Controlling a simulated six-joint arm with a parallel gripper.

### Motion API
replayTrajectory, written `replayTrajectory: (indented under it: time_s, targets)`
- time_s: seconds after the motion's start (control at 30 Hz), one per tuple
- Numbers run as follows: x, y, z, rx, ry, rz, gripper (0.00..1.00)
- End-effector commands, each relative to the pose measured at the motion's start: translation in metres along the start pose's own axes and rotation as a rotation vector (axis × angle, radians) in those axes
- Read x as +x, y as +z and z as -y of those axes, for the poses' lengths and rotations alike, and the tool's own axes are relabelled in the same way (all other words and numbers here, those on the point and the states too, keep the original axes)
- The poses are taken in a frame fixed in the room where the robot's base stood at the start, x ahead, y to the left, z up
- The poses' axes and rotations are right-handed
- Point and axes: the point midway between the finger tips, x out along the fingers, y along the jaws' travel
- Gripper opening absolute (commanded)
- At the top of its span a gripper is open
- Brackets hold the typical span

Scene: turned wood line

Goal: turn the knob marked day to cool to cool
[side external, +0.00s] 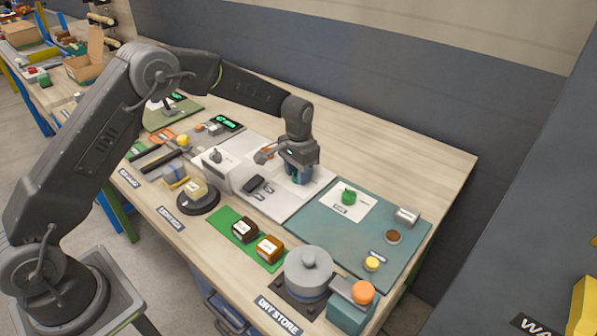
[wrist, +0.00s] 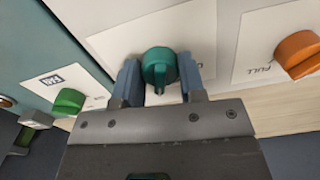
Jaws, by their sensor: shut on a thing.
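A teal knob (wrist: 160,68) stands on a white card (wrist: 150,30) in the wrist view. My gripper (wrist: 162,82) is shut on this knob, with one blue finger on each side of it. In the side view my gripper (side external: 300,174) points down at the white panel, and its fingers hide the knob. The card's print is mostly covered or too small to read, so I cannot read the day or cool marks or tell the knob's setting.
An orange knob (wrist: 297,54) with a card reading FULL is to the right in the wrist view. A green knob (wrist: 69,101) is to the left, on the teal board (side external: 310,232). A grey round pot (side external: 308,268) stands near the front edge. The back of the table is clear.

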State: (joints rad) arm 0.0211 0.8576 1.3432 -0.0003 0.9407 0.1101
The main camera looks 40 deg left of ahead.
Motion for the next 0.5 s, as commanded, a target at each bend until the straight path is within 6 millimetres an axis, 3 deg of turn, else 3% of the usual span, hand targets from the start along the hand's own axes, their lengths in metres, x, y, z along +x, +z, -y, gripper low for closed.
replayTrajectory:
  time_s: [0.5]
  targets:
    - [-0.0008,0.0000,0.0001,0.465,0.000,0.001,0.14]
